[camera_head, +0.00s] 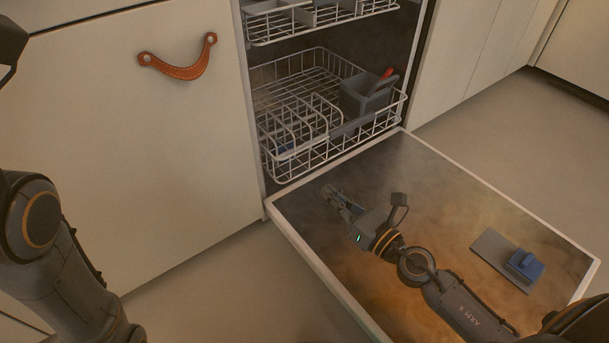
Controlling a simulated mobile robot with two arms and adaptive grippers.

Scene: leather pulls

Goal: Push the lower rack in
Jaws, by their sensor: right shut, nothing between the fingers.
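The lower rack (300,128) is a white wire basket in the dishwasher, mostly inside the opening with its front edge near the base of the open door (420,180). A grey cutlery basket (362,98) with a red-handled item sits at its right side. Something blue lies low at its front left. My right gripper (332,192) is shut and empty above the open door, in front of the rack and apart from it. My left arm shows at the left edge; its gripper is not clearly seen.
The upper rack (310,20) is above, cut off by the top edge. A grey plate with a blue block (525,265) lies on the door's right part. A cabinet front with a brown leather pull (180,68) stands at left. Free floor (500,125) shows at right.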

